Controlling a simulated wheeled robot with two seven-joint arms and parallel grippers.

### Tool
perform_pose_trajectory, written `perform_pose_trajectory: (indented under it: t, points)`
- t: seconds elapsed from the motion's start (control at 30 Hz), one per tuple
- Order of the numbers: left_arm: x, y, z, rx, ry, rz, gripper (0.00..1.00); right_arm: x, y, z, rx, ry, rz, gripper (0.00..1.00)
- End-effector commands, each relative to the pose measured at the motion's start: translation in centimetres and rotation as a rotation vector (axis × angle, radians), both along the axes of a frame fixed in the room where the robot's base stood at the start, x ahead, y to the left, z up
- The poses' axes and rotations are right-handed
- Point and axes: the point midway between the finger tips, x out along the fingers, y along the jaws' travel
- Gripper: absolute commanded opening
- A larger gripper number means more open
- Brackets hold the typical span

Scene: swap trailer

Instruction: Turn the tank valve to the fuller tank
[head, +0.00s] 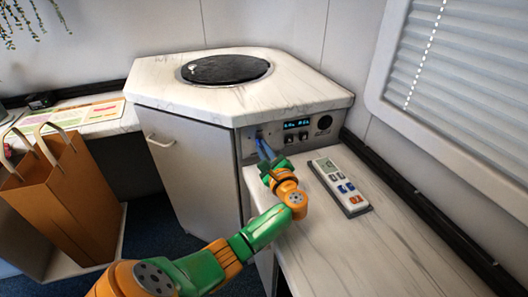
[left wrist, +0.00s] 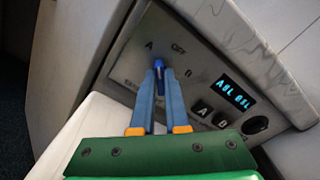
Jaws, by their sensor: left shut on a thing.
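The valve panel (head: 318,137) is on the front of the corner cabinet, above the counter. In the left wrist view the blue valve lever (left wrist: 159,63) sits among the marks A, OFF and what looks like B. Its tip appears near A, but I cannot tell its exact setting. My left gripper (head: 263,146) reaches the panel's left part. Its blue fingers are shut on the lever in the left wrist view (left wrist: 160,78) and hide part of it. The lit display (left wrist: 236,94) shows two small readings that I cannot read surely. My right gripper is not in view.
A round black lid (head: 226,69) tops the cabinet. A brown bag (head: 65,195) stands left.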

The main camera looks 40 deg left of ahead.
Motion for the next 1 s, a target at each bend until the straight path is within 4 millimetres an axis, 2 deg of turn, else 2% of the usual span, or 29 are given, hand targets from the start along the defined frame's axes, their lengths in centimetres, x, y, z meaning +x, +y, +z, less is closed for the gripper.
perform_pose_trajectory:
  t: [0.43, 1.0]
  points:
    - [-0.06, 0.03, -0.17, -0.101, -0.194, 0.000, 0.00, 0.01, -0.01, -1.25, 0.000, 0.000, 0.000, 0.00]
    - [-0.06, 0.03, -0.10, -0.117, -0.226, 0.000, 0.00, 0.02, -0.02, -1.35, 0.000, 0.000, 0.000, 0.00]
